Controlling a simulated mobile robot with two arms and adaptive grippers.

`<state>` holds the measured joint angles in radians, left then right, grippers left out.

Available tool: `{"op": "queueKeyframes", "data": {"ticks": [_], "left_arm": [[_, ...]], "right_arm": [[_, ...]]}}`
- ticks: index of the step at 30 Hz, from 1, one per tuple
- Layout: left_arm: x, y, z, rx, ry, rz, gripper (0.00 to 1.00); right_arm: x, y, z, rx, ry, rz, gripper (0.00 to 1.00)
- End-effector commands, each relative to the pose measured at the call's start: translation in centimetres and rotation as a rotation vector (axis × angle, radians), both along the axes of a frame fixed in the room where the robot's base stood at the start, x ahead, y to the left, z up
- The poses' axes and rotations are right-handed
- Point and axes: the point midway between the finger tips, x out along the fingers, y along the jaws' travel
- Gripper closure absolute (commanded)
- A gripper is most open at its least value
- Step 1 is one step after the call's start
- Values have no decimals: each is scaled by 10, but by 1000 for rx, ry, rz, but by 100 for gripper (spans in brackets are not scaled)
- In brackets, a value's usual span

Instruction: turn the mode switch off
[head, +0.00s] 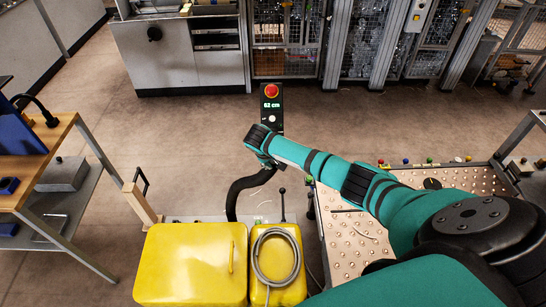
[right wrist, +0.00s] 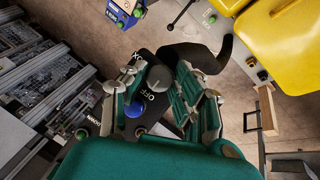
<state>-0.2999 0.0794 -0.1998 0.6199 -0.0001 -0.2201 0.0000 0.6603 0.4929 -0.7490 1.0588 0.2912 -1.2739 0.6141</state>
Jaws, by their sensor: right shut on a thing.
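A dark control panel stands upright ahead of me. In the head view its top (head: 271,104) shows a red mushroom button, a display reading "62 cm" and a pale button. My right gripper (head: 262,148) is at its lower part and covers it there. In the right wrist view the mode switch, a grey knob (right wrist: 158,78), sits on the dark panel with the word "OFF" beside it. My right gripper (right wrist: 160,88) has its fingers on both sides of the knob and is shut on it. Which way the knob points is unclear. My left gripper is out of view.
Two yellow covers (head: 190,265) stand below the panel, the smaller carrying a coiled grey cable (head: 276,256). A black lever (head: 283,205) rises behind them. A ball-top table (head: 350,240) is at right, a wooden workbench (head: 40,155) at left.

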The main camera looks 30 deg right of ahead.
Motion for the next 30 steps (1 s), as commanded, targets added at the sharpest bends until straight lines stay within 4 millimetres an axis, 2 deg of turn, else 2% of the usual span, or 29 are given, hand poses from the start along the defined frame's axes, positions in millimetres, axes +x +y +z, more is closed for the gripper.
{"op": "queueKeyframes", "data": {"ticks": [19, 20, 21, 24, 30], "left_arm": [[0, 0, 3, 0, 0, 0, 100], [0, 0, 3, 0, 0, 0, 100], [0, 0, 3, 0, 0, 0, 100], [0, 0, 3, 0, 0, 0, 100], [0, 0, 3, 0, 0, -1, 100]], "right_arm": [[1, 0, 0, -36, 18, 34, 100], [1, 0, 0, -36, 18, 34, 67], [1, 0, 0, -36, 18, 34, 62], [1, 0, 0, -35, 19, 34, 49], [0, 0, 0, -34, 19, 33, 48]]}}
